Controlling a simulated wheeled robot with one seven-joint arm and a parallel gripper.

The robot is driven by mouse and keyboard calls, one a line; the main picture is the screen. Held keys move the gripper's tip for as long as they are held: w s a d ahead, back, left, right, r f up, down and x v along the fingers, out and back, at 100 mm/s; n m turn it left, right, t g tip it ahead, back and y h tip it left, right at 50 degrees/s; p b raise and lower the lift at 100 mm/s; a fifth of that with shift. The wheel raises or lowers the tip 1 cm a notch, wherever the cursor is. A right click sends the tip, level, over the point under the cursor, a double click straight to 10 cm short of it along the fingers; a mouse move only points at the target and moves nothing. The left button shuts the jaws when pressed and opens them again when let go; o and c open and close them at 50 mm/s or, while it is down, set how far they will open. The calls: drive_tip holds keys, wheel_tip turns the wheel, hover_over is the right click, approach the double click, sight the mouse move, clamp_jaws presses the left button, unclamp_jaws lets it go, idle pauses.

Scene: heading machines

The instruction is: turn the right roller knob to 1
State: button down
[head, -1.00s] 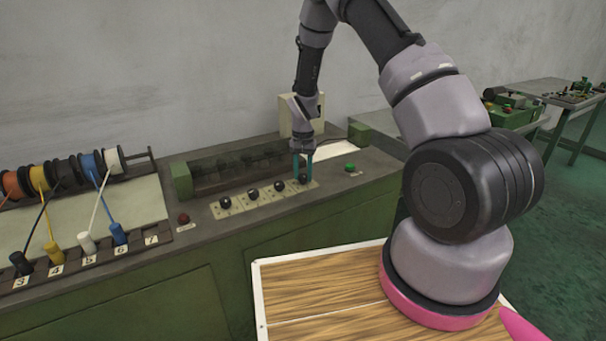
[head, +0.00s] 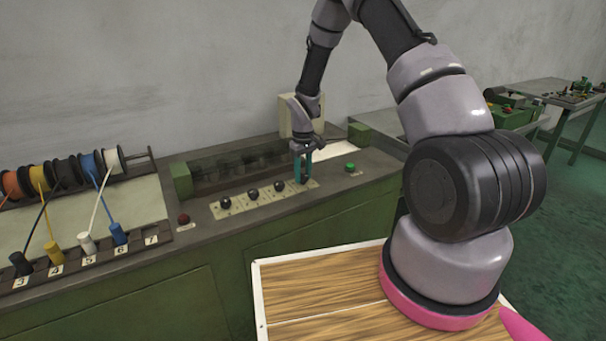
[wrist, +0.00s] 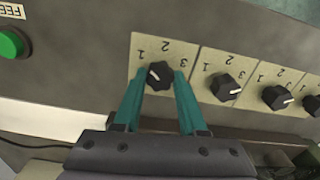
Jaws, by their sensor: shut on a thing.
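The right roller knob (wrist: 160,75) is black and sits on a cream plate marked 1, 2 and 3. In the wrist view it is between the teal fingers of my gripper (wrist: 160,78), which is shut on it. The knob's white mark points up and left in that view, toward the side of the 1. In the head view my gripper (head: 303,180) points down at the right end of the knob row and hides this knob.
Several other black knobs, one of them in the wrist view (wrist: 228,87), stand in a row beside it. A green button (head: 350,167) is to the right and a red button (head: 184,219) to the left. A roller trough (head: 235,168) lies behind the knobs.

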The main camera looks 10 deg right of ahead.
sight(303, 175)
drive_tip(key=shift+n, duration=0.8)
drive_tip(key=shift+c, duration=2.3)
unclamp_jaws()
wheel_tip(303, 175, up, 11)
